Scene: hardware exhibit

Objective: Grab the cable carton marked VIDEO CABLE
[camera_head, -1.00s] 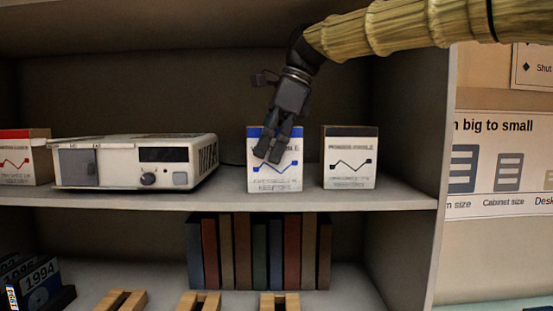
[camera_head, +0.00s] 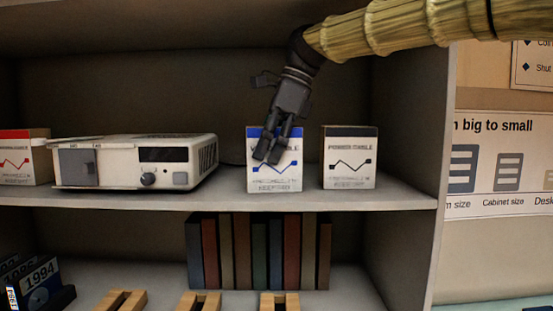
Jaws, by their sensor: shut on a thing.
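A white carton with a blue top band (camera_head: 288,180) stands upright on the upper shelf, right of the white device. Its label is mostly covered by my fingers; a "V" and the end of a word like "CABLE" show. My gripper (camera_head: 268,156) reaches down from above over this carton, its fingers across the upper front, and is shut on it. The carton rests on the shelf. A similar carton with a dark top band (camera_head: 349,172), reading POWER CABLE, stands close to its right. A red-banded carton (camera_head: 27,170) is at the far left, cut by the picture edge.
A white boxy device (camera_head: 120,168) fills the left of the upper shelf (camera_head: 230,198). A side wall (camera_head: 405,120) bounds the shelf at right. Books (camera_head: 260,252) and wooden stands (camera_head: 200,302) are on the shelf below. The space behind the cartons looks clear.

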